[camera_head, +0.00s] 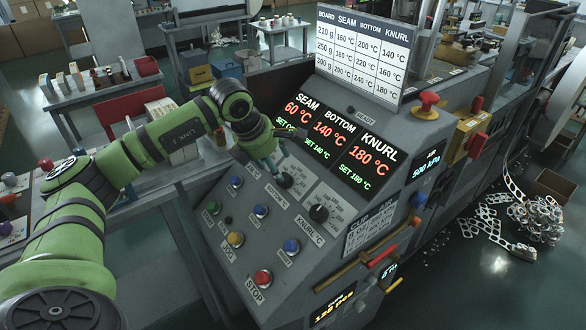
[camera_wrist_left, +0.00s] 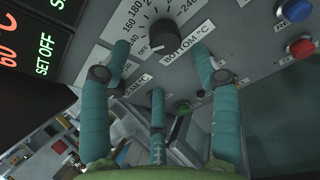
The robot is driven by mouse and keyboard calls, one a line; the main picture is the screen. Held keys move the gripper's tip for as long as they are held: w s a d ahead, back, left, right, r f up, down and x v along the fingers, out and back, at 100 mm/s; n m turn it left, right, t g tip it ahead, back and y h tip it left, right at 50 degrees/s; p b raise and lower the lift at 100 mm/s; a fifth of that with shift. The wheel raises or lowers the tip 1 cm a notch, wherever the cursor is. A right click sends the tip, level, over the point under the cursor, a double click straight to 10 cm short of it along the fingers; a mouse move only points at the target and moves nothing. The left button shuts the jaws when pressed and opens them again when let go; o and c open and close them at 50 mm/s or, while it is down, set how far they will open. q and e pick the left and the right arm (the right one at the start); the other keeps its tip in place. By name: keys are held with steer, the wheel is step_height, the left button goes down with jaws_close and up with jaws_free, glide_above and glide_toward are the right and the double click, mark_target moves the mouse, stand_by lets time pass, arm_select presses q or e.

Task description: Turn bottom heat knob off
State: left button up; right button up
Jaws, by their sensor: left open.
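The bottom heat knob (camera_head: 285,181) is a round black dial on the sloping grey control panel. In the left wrist view the bottom knob (camera_wrist_left: 164,33) sits above its BOTTOM °C label, ringed by a printed scale; its white mark points down-left, near the OFF print. My left gripper (camera_head: 270,168) has teal fingers, open and just beside the knob. In the left wrist view the left gripper (camera_wrist_left: 160,58) has its fingers spread below and around the knob, with no clear contact. The bottom display (camera_head: 329,131) reads 140 °C, SET 140 °C. My right gripper is out of view.
The KNURL knob (camera_head: 318,213) is right of the bottom knob. Coloured buttons, including a red STOP button (camera_head: 262,278), lie lower on the panel. The seam display (camera_head: 299,110) reads 60 °C. A settings chart (camera_head: 364,52) stands above. A red mushroom knob (camera_head: 428,99) is at the right.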

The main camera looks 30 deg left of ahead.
arm_select(q)
steer(key=f, duration=0.1)
steer(key=f+p, duration=0.2)
steer(key=f, duration=0.1)
steer(key=shift+w+d, duration=0.2)
steer(key=shift+w, duration=0.1)
steer(key=shift+x, duration=0.85)
steer(key=shift+w, duration=0.1)
steer(key=c, duration=1.1)
steer(key=shift+d, duration=0.1)
steer(key=shift+f, duration=0.1)
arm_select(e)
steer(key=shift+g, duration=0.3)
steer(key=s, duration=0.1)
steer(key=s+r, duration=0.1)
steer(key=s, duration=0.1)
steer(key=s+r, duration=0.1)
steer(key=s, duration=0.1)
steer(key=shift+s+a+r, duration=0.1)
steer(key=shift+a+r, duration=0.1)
